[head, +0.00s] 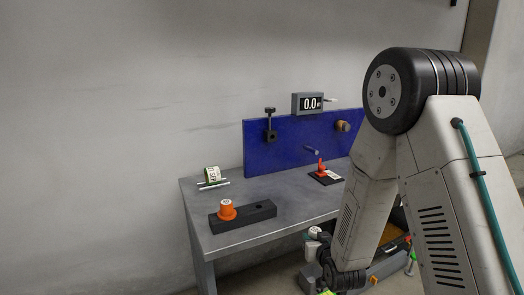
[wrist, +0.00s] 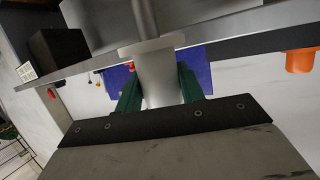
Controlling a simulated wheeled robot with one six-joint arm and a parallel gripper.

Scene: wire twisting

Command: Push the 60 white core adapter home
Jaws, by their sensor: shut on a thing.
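My gripper (wrist: 158,92) shows in the wrist view, its two green fingers shut on a pale grey-white flanged cylinder (wrist: 158,70). A narrower stem rises from the cylinder to the top edge of the view. I cannot read a number on it, so I cannot tell if it is the 60 white core adapter. In the head view an orange cup-like piece (head: 228,214) with a white marked top stands on the left end of a black block (head: 258,212). An orange piece (wrist: 300,61) shows at the right in the wrist view. My fingertips are not clear in the head view.
My arm covers the right side.

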